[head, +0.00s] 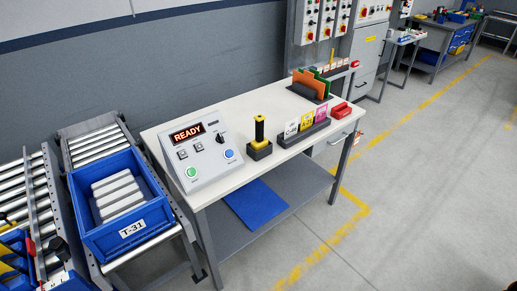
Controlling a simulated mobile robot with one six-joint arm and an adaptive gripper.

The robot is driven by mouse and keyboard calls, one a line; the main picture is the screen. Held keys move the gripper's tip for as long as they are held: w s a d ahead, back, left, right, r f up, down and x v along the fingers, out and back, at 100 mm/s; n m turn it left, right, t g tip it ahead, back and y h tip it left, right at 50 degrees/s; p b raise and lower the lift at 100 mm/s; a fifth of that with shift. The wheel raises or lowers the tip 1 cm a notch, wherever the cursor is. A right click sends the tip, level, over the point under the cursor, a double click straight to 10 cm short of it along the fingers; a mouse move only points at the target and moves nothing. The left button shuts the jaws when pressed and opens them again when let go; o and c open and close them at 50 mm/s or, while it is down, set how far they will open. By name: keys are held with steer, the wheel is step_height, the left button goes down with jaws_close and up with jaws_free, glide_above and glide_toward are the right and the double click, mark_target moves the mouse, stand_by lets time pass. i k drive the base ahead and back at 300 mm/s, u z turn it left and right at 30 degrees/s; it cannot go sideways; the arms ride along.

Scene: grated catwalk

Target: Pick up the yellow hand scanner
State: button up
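The yellow hand scanner (259,129) stands upright in a dark holder (260,151) on the white-topped table (240,180), to the right of the control box. It is yellow and black. My gripper is not visible in the head view, and nothing is seen touching the scanner.
A control box (206,155) reading READY is left of the scanner. A card rack (300,134), a red object (341,110) and an organizer with folders (310,91) stand to the right. A blue bin (87,217) sits on a roller conveyor at left. Open floor (420,200) lies right.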

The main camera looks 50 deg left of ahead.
mark_target(260, 142)
steer(key=z, duration=0.1)
steer(key=k, duration=1.05)
steer(key=u, duration=2.3)
steer(key=i, duration=0.95)
